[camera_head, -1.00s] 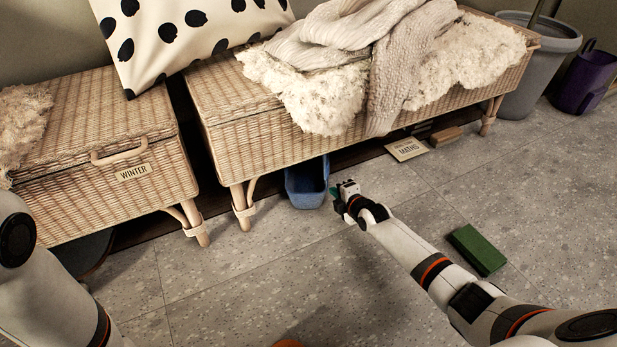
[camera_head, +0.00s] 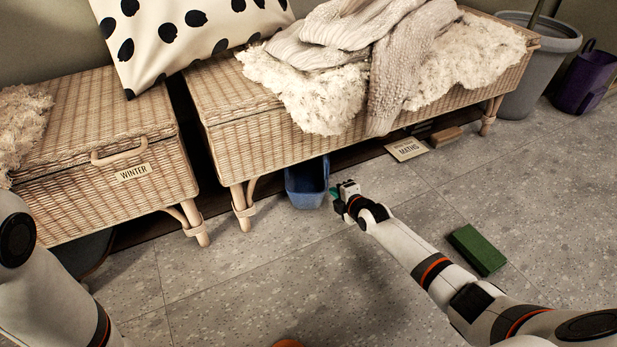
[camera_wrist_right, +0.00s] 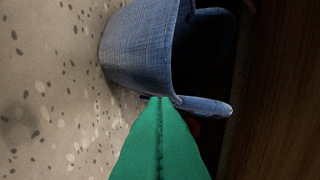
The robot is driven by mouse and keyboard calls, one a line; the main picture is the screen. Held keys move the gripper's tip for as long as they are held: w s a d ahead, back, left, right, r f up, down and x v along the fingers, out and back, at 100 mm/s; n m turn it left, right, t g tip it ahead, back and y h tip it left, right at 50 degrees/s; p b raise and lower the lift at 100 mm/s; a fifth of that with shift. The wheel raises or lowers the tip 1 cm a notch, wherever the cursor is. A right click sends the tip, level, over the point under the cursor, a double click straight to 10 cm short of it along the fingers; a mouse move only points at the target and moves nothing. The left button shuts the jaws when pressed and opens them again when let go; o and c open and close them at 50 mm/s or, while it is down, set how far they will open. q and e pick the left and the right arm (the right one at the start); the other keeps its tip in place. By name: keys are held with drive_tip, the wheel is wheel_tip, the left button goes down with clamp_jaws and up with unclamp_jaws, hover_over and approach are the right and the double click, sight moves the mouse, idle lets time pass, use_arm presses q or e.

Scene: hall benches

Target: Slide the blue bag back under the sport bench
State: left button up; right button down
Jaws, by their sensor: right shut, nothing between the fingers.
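The blue bag (camera_head: 306,187) is an open-topped fabric tub on the floor at the front edge of the longer wicker bench (camera_head: 262,146), just right of its front left leg. Its back part is hidden under the bench. No label shows on this bench; the other bench reads "WINTER". My right gripper (camera_head: 335,191) is low at the bag's right side, shut and empty. In the right wrist view its green fingers (camera_wrist_right: 160,100) meet at the blue bag (camera_wrist_right: 137,48), by its rim and a handle; I cannot tell if they touch. My left gripper is out of view.
The "WINTER" bench (camera_head: 100,185) stands left. A "MATHS" card (camera_head: 406,149) and a brown block (camera_head: 446,136) lie right of the bag. A green block (camera_head: 478,250) lies near my right arm. A grey bucket (camera_head: 540,62) stands back right.

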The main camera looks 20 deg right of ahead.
sight(327, 182)
drive_tip(key=shift+w, duration=0.1)
drive_tip(key=shift+w+a+f+b, duration=0.1)
drive_tip(key=shift+w+a+b, duration=0.05)
drive_tip(key=shift+w+b, duration=1.15)
drive_tip(key=shift+w+a+b, duration=0.2)
drive_tip(key=shift+w+b, duration=0.6)
drive_tip(key=shift+w, duration=0.6)
drive_tip(key=s+p, duration=0.4)
drive_tip(key=s+d+p, duration=0.1)
drive_tip(key=s+p, duration=0.6)
drive_tip(key=s, duration=0.1)
drive_tip(key=shift+s+d+p, duration=0.2)
drive_tip(key=shift+d+p, duration=0.15)
drive_tip(key=shift+p, duration=0.05)
drive_tip(key=shift+r, duration=0.2)
